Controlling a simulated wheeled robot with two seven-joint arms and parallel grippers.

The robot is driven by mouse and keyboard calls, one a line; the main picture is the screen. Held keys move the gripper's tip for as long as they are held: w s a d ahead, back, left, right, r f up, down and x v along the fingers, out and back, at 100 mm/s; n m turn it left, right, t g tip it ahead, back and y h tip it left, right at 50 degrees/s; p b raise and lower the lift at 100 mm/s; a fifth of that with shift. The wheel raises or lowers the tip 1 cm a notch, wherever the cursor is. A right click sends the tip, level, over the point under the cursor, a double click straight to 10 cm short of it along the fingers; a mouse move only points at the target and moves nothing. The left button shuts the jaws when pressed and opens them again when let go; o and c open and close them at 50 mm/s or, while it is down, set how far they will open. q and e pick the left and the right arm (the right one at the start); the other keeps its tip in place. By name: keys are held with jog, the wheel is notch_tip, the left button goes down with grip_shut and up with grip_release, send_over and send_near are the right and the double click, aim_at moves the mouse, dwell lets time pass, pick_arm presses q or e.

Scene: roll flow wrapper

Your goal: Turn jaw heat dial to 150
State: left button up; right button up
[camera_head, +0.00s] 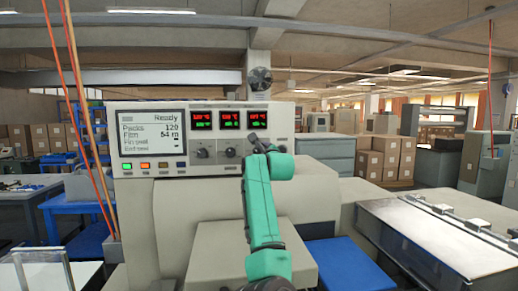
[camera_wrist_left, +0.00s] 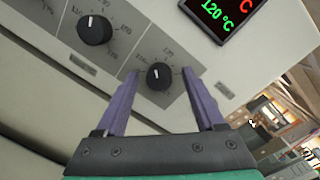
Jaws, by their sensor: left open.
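My left gripper (camera_head: 256,143) is at the lower right of the machine's control panel, its arm rising from below. In the left wrist view, its two purple fingers (camera_wrist_left: 160,77) are open, one on each side of a black dial (camera_wrist_left: 159,76). The dial sits between the fingertips with a visible gap on each side; contact does not show. Its white mark points up, slightly left; the surrounding numbers are hard to read. A display (camera_wrist_left: 222,15) above right shows a green 120 °C. In the head view, the gripper hides this dial. My right gripper is not in view.
A second black dial (camera_wrist_left: 94,30) is left of the first. The control panel (camera_head: 187,184) also carries a status screen (camera_head: 152,136) reading Ready and several coloured buttons. A blue surface (camera_head: 350,264) and a metal-topped unit (camera_head: 440,240) are at the right.

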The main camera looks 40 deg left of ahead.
pick_arm(q)
jog(key=shift+w+a+f, duration=0.1)
jog(key=shift+w+f, duration=0.05)
jog(key=c, duration=1)
grip_shut()
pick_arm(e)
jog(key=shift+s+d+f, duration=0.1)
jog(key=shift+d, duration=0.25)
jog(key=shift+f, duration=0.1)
pick_arm(q)
jog(key=shift+f+m+t+h+b, duration=0.15)
jog(key=shift+m+t+b, duration=0.35)
jog(key=shift+m+b, duration=4.1)
jog(key=shift+r+m+t+h+b, duration=0.15)
jog(key=shift+m+t+b, duration=0.35)
jog(key=shift+m+b, duration=4.05)
pick_arm(e)
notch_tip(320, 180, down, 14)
jog(key=p, duration=0.3)
jog(key=shift+p, duration=0.4)
pick_arm(q)
jog(key=m, duration=0.4)
jog(key=shift+f, duration=0.1)
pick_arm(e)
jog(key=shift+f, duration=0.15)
